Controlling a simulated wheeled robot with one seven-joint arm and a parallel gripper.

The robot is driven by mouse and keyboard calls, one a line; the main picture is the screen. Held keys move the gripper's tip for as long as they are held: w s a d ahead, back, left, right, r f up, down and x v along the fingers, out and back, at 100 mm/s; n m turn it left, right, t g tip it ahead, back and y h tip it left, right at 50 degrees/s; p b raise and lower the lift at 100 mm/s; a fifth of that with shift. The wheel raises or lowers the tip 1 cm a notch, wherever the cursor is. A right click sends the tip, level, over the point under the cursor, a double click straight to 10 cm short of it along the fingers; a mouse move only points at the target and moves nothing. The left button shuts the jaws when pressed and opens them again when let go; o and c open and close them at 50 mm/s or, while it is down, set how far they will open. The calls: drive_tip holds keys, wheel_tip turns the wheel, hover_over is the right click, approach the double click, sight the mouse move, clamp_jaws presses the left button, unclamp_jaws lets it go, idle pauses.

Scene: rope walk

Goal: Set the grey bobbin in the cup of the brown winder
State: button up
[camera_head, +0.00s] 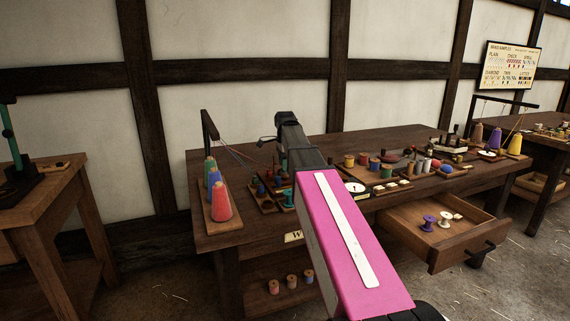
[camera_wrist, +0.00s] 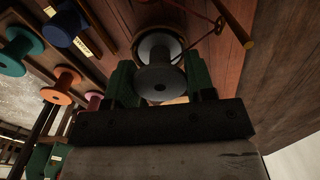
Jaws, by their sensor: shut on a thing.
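The grey bobbin (camera_wrist: 160,82) is between the two green fingers of my gripper (camera_wrist: 160,76) in the wrist view. My gripper is shut on it, with one flange facing the camera. Just beyond its far end is a round brown rim (camera_wrist: 146,32), which looks like the cup of the brown winder. Thin reddish rods (camera_wrist: 205,14) stand beside it. I cannot tell whether the bobbin's far end is inside the rim or only in front of it. In the head view my arm hides the held bobbin, and I cannot make out the winder there.
In the wrist view, teal (camera_wrist: 18,50), orange (camera_wrist: 62,86) and blue (camera_wrist: 62,26) spools stand close on the left. In the head view, coloured cones (camera_head: 221,203) stand at the workbench's left end. Several spools crowd its right half. An open drawer (camera_head: 435,232) juts out in front.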

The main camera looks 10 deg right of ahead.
drive_tip(key=o, duration=1.2)
drive_tip(key=shift+r, duration=3.95)
drive_tip(key=shift+s, duration=0.1)
